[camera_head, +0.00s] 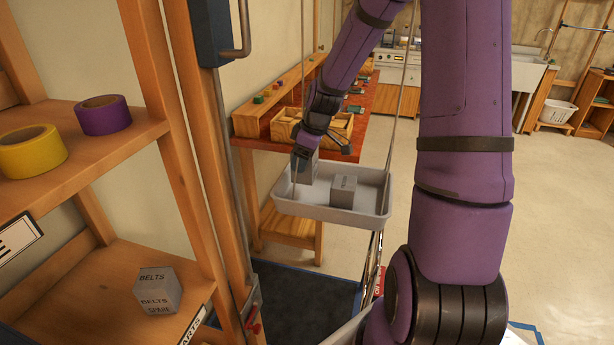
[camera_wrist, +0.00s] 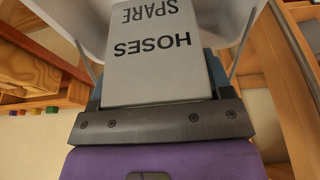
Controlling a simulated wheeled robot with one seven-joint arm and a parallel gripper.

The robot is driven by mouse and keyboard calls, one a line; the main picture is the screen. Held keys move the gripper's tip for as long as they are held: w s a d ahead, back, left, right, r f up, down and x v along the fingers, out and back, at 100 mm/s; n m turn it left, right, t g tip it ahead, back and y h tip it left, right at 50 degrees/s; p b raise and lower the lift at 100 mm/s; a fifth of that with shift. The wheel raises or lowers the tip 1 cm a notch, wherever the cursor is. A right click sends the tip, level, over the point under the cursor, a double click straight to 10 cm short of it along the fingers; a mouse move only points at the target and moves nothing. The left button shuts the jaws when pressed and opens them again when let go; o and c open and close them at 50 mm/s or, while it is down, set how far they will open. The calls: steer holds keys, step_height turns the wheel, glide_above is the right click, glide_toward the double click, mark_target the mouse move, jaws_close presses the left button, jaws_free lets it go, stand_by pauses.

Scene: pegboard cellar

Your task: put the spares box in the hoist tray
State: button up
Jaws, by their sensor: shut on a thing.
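My gripper (camera_head: 303,158) is shut on a grey box (camera_head: 312,168), at the left end of the hoist tray. In the wrist view this box (camera_wrist: 155,52) reads "HOSES SPARE". The pale hoist tray (camera_head: 330,211) hangs on thin cords, and part of it shows in the wrist view (camera_wrist: 88,22). I cannot tell whether the held box touches the tray floor. A second grey box (camera_head: 344,191) sits in the tray, right of the held one, its label too small to read surely. A third grey box (camera_head: 158,291), marked "BELTS SPARE", stands on the lower shelf at left.
A wooden shelf unit (camera_head: 190,150) stands at left, with yellow (camera_head: 32,150) and purple (camera_head: 103,115) tape rolls. Behind the tray is a red-topped bench (camera_head: 385,100) with a wooden crate (camera_head: 338,122). A dark mat (camera_head: 300,290) lies below. Open floor is at right.

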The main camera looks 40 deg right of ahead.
mark_target(304, 174)
steer(key=shift+f, duration=2.5)
steer(key=shift+f, duration=0.15)
steer(key=o, duration=1)
steer(key=v, duration=1.1)
steer(key=shift+r, duration=0.25)
steer(key=s+a+r+m+h, duration=0.2)
steer(key=s+a+r+m, duration=0.1)
steer(key=s+a+r, duration=0.9)
steer(key=s+a+r+m+t, duration=0.1)
steer(key=s+r+m, duration=0.1)
steer(key=s, duration=0.4)
steer(key=s+a+r+m+t, duration=0.1)
steer(key=s+r+m, duration=0.1)
steer(key=s, duration=0.4)
steer(key=shift+s+a+r+m+t, duration=0.2)
steer(key=shift+s+r+m+t, duration=0.15)
steer(key=shift+r, duration=0.2)
